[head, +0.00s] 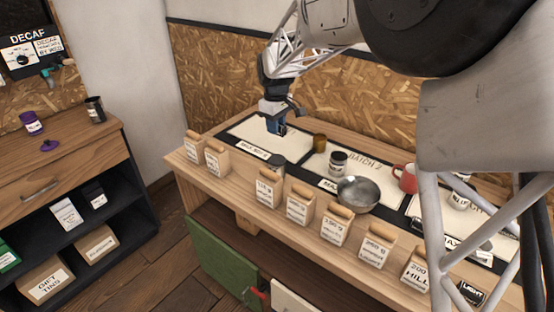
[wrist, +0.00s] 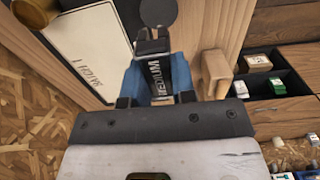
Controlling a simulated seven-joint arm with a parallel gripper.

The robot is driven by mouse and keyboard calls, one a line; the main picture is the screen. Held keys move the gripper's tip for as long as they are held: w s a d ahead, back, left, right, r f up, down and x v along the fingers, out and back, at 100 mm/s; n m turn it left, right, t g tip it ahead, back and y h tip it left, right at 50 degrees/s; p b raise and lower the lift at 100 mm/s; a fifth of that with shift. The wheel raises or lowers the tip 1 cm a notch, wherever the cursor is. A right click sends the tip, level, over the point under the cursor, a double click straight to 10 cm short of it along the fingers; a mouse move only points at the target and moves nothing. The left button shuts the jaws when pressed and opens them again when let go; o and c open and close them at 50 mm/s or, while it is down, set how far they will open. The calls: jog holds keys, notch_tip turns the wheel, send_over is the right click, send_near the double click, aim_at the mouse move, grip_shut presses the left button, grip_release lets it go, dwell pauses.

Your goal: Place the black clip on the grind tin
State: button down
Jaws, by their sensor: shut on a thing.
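My gripper (head: 277,128) is above the counter, at the mat at its far left end. In the wrist view its blue fingers (wrist: 156,88) are shut on a black clip (wrist: 155,72) with white lettering that reads MEDIUM. In the head view the clip is hardly visible between the fingers. A small grey tin with a dark round lid (head: 277,161) stands on the counter just below and in front of my gripper. A dark round disc (wrist: 158,12), seemingly that lid, shows beyond the clip. I cannot read a label that marks the grind tin.
Several paper bags (head: 297,204) line the counter's front edge. A brown cup (head: 319,142), a labelled jar (head: 338,162), a metal bowl (head: 357,194) and a red mug (head: 405,179) stand to the right. A black piece marked LIGHT (head: 472,293) lies far right. The left mat (head: 250,130) is mostly clear.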

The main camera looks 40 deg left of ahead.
send_over(276, 158)
jog(key=shift+f, duration=2.45)
jog(key=shift+f, duration=0.1)
jog(key=shift+f, duration=2.4)
jog(key=shift+f, duration=0.1)
jog(key=c, duration=0.9)
grip_release()
jog(key=shift+c, duration=0.2)
notch_tip(276, 158, up, 12)
jog(key=shift+r, duration=0.1)
